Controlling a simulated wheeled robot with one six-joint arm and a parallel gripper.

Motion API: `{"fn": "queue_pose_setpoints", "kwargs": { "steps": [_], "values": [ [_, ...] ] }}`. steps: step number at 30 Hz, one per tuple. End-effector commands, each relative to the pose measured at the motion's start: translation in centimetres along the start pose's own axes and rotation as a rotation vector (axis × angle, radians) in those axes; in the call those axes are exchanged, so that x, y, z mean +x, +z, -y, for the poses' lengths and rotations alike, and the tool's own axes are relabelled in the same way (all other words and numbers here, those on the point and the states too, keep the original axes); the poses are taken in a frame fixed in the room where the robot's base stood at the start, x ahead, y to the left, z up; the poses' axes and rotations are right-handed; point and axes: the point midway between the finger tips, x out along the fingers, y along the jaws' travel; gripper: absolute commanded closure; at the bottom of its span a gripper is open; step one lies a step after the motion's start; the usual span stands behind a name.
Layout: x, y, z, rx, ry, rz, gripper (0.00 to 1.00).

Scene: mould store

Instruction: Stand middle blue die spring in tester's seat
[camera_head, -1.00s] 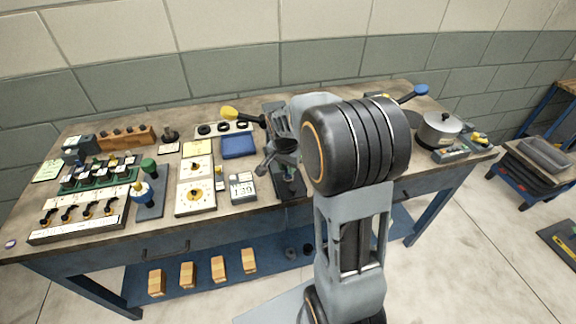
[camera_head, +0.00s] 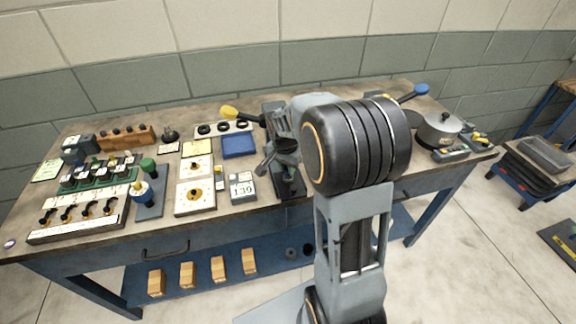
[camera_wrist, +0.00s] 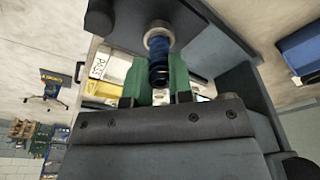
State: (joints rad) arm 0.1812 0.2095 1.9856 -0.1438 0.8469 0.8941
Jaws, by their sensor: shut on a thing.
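In the wrist view, a blue die spring (camera_wrist: 159,49) is between the green jaw pads of my gripper (camera_wrist: 161,76). One end of the spring is at a pale metal ring (camera_wrist: 157,27) on a dark grey body, which looks like the tester (camera_wrist: 185,12); I cannot tell whether it sits inside the ring or only touches it. In the head view my gripper (camera_head: 272,166) is low over the dark tester (camera_head: 289,188) near the bench's front middle. The spring is too small and covered to make out there.
Left of the tester stand a display box reading 139 (camera_head: 242,187), a blue tray (camera_head: 238,146) and white dial plates (camera_head: 195,197). A yellow-ended handle (camera_head: 231,112) rises behind. A metal pot (camera_head: 439,130) stands at the right. My arm hides part of the bench.

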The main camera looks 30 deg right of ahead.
Motion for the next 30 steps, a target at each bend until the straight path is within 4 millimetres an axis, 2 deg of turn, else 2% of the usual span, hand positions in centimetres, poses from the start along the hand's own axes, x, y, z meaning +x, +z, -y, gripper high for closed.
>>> {"fn": "queue_pose_setpoints", "kwargs": {
  "steps": [30],
  "values": [
    [1.5, 0.2, 0.0, 0.0, 0.0, 0.0, 1.0]
  ]
}}
